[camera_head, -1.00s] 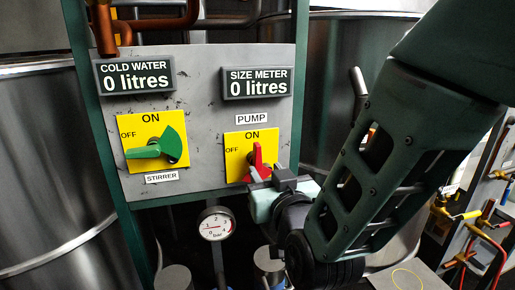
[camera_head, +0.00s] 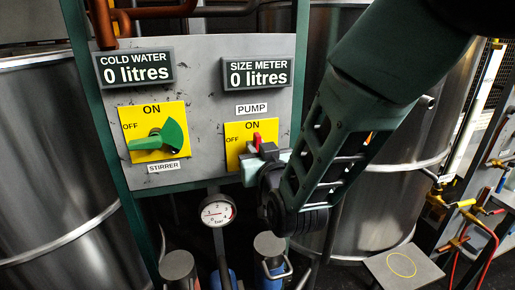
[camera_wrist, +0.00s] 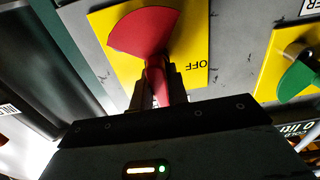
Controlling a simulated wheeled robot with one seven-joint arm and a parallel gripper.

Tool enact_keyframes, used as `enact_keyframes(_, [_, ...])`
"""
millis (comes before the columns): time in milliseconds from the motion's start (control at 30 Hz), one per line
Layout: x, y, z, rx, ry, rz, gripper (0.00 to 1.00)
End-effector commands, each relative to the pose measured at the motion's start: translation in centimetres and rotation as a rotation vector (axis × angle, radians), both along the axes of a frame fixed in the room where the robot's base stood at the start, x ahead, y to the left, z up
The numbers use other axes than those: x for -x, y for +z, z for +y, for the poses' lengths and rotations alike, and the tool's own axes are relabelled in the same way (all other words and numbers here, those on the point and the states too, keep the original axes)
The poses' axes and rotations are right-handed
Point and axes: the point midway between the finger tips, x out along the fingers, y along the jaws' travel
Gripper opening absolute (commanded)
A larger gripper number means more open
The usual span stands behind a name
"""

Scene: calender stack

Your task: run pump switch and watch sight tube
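The pump switch is a red knob (camera_head: 257,138) on a yellow plate (camera_head: 235,133) under the word PUMP. In the wrist view its broad red fan (camera_wrist: 139,32) shows with a narrow handle running down between my fingers. OFF lies to the right there; the picture is turned about upside down. In the head view the red tip points up toward ON. My gripper (camera_head: 260,158) covers the rest of the knob; its fingertips (camera_wrist: 160,93) are close on both sides of the handle. The SIZE METER display (camera_head: 257,76) reads 0 litres. I cannot make out a sight tube for certain.
The green stirrer switch (camera_head: 160,138) points left to OFF. The COLD WATER display (camera_head: 134,70) reads 0 litres. A pressure gauge (camera_head: 217,211) hangs below the panel. Steel tanks (camera_head: 50,165) flank it. A grey plate with a yellow ring (camera_head: 417,278) lies low right.

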Motion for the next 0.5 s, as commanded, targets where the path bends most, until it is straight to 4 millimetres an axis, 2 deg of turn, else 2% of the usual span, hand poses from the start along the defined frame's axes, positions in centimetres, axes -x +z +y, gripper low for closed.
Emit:
enact_keyframes(267, [0.04,-0.01,0.02,0.017,0.0,-0.005,0.0])
enact_keyframes(500, [0.11,-0.05,0.2,0.119,0.0,-0.035,0.0])
